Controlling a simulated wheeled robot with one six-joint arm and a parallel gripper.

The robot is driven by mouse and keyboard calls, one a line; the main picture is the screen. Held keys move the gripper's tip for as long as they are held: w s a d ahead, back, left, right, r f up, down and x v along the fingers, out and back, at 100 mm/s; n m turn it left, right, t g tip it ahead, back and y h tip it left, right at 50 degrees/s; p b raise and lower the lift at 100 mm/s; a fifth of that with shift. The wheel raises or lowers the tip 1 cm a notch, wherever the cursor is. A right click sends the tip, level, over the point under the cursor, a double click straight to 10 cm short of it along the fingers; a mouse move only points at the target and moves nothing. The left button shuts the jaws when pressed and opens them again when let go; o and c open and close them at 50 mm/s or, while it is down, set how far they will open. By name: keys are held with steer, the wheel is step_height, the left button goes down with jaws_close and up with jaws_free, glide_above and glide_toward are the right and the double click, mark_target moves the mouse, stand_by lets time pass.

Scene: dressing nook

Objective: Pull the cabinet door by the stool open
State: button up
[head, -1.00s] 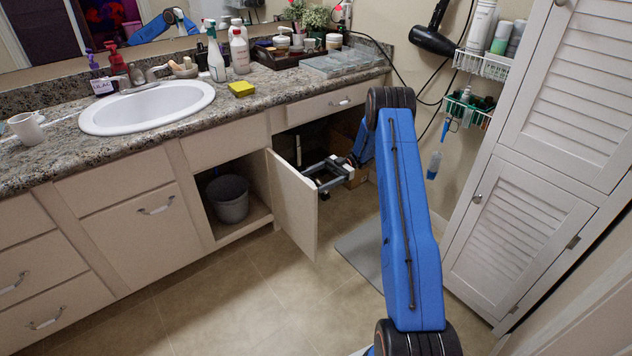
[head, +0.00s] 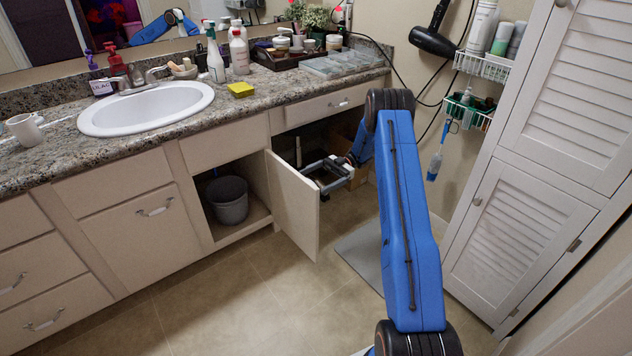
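The cabinet door (head: 294,205) is a plain cream panel under the counter. It stands swung well out from its opening, hinged at the opening's right side, with its inner face toward me. Its outer face and any handle on it are hidden. My gripper (head: 312,181) is to the right of the door, behind its upper edge. Its two grey fingers point left and are spread apart with a gap between them. The door partly hides the fingertips, so I cannot tell whether they touch it. I cannot make out a stool; the dark space under the counter is partly hidden.
A grey bin (head: 228,200) stands inside the open cabinet. A cardboard box (head: 350,152) is behind my gripper. A grey mat (head: 362,255) lies on the floor by my arm. A louvered white cabinet (head: 520,235) stands close on the right. The floor (head: 240,300) before the door is clear.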

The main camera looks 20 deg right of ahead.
step_height(320, 180, up, 10)
stand_by(0.5)
steer(key=shift+a, duration=0.1)
